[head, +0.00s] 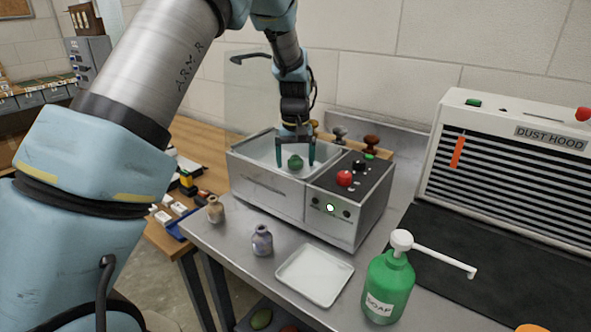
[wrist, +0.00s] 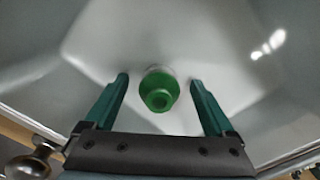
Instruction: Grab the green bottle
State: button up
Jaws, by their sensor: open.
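A small green bottle (head: 295,162) stands inside the open metal basin of a grey machine (head: 262,190). In the wrist view the green bottle (wrist: 159,90) is seen from above, with its round mouth toward the camera. My gripper (head: 296,160) is lowered into the basin, with one finger on each side of the bottle. In the wrist view my gripper (wrist: 160,82) is open, and gaps show between both green fingers and the bottle. A larger green soap bottle (head: 388,288) with a white pump stands on the bench at the front right.
The basin walls (wrist: 60,70) surround my gripper. A clear raised lid (head: 250,95) stands behind. The machine's right side carries a red button (head: 344,178). A dust hood (head: 515,160) is right.

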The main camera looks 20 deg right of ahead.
grip_shut()
dwell(0.6)
